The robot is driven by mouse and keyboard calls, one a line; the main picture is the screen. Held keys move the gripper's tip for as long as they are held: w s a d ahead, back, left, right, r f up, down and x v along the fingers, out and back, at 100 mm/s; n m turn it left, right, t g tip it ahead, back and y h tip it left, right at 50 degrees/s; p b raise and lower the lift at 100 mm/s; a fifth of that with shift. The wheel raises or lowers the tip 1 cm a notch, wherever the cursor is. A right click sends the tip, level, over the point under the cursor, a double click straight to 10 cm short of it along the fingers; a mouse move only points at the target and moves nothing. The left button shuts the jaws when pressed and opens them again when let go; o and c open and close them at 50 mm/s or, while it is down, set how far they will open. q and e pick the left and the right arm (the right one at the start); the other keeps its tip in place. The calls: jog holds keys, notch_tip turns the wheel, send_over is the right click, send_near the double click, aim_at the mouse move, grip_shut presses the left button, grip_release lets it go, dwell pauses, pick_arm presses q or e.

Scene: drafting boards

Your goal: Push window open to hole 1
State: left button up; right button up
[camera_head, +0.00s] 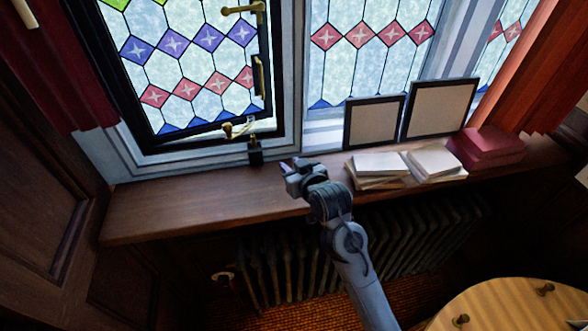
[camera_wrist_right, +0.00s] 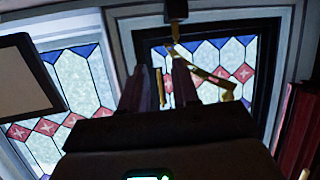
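The black-framed stained-glass window (camera_head: 195,65) is at the left of the head view, with a brass handle (camera_head: 259,76) on its right side. A brass stay (camera_head: 235,129) is at its lower right edge, near a small black block (camera_head: 255,152). The stay also shows in the right wrist view (camera_wrist_right: 212,79). I cannot make out its holes or how far the window is open. My right gripper (camera_head: 288,168) is just above the sill, right of and nearer than the block. Its fingers (camera_wrist_right: 161,85) are apart, with nothing visibly held. My left gripper is not in view.
The wooden sill (camera_head: 185,207) is clear at the left. Two picture frames (camera_head: 374,121) (camera_head: 440,107), white books (camera_head: 380,165) and red books (camera_head: 487,144) stand on its right side. A radiator (camera_head: 420,235) is below; a round wooden table (camera_head: 515,305) is at lower right.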

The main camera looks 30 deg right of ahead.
jog(key=shift+s+f, duration=0.4)
jog(key=s+f+n+g+p, duration=0.1)
jog(key=s+f+g+p, duration=0.45)
jog(key=s+f, duration=1.05)
jog(key=s+a+r+g+p, duration=0.1)
jog(key=s+r+g, duration=0.1)
jog(key=s, duration=0.8)
jog(key=s+r+g+p, duration=0.1)
jog(key=s+r+g, duration=0.1)
jog(key=s, duration=0.8)
jog(key=shift+a+n+g, duration=0.3)
jog(key=shift+a+g, duration=0.1)
jog(key=shift+g, duration=0.05)
